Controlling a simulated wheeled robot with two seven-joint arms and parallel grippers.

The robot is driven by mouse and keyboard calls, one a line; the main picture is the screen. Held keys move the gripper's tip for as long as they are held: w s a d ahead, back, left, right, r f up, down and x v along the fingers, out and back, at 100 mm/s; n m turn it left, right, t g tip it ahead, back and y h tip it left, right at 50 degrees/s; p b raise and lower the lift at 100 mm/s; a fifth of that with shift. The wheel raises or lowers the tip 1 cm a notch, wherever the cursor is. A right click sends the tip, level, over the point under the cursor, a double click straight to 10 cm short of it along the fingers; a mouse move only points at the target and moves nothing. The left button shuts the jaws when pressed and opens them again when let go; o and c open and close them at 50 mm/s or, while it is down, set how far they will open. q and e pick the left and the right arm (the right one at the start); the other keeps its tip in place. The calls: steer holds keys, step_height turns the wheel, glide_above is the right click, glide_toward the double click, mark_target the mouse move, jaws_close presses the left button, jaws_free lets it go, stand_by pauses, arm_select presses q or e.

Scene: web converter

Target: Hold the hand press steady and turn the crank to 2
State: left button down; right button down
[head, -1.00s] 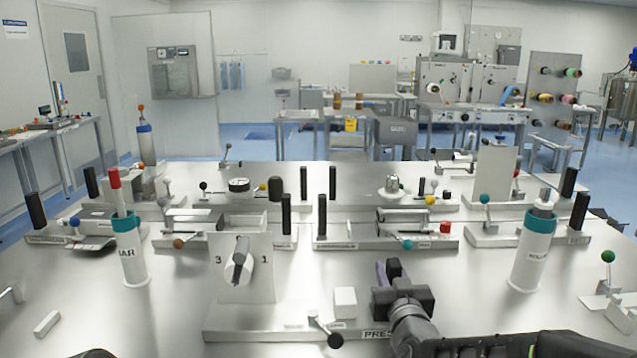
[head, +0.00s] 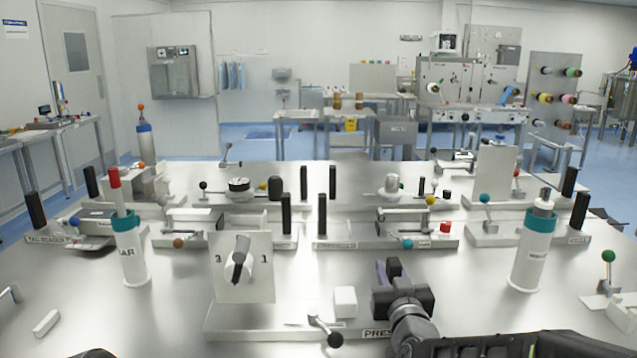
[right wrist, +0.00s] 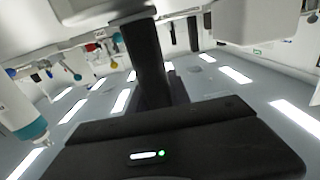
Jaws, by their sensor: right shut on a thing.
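The hand press stands front centre in the head view, on a flat metal base (head: 270,322) with a label starting "PRES". Its upright white panel (head: 262,285) shows a 3 at left and a 1 at right; I see no 2. A dark crank handle (head: 240,262) on a white hub crosses the panel, close to upright and slightly tilted. My right gripper (head: 388,272) is at the right end of the base, shut. What it grips is largely hidden by the gripper; in the right wrist view a dark upright (right wrist: 147,60) rises between the gripper body and a pale surface. My left gripper is not in view.
A small lever with a black ball (head: 334,340) and a white block (head: 345,301) are on the press base. White cylinders with teal collars stand left (head: 131,255) and right (head: 530,255). Several fixtures with black posts line the back. Table between press and cylinders is clear.

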steer(key=shift+s+f+b, duration=0.1)
steer(key=shift+f+b, duration=0.2)
steer(key=shift+b, duration=0.15)
